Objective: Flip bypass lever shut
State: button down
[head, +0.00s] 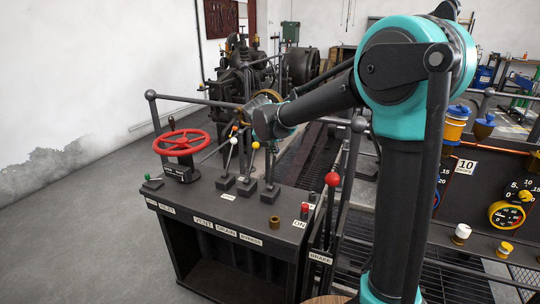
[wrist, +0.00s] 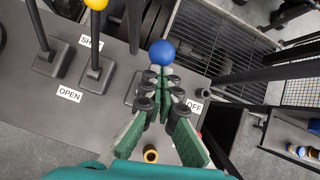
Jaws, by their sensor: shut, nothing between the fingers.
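The bypass lever is the rightmost of three levers on the dark console (head: 190,205), above the BYPASS label (head: 250,239). Its shaft (head: 271,165) rises behind my wrist in the head view, which hides its knob. In the wrist view its blue knob (wrist: 163,52) shows just beyond my fingertips, with the shaft mostly hidden by the fingers. My gripper (wrist: 163,77) is shut and empty, its tips close to the knob; I cannot tell whether they touch. A SHUT label (wrist: 90,42) is farther up the console and an OPEN label (wrist: 69,94) nearer.
A yellow-knobbed lever (wrist: 97,50) stands left of the blue one, and another lever (wrist: 42,35) beyond it. The console also carries a red handwheel (head: 180,142). A red-knobbed brake lever (head: 332,180) stands at its right. Railings and floor grating lie beyond.

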jog(key=w+d+f, duration=0.1)
jog(key=w+d, duration=0.1)
jog(key=w, duration=0.3)
jog(key=shift+w, duration=0.3)
jog(key=shift+d+f, duration=0.1)
dwell(0.3)
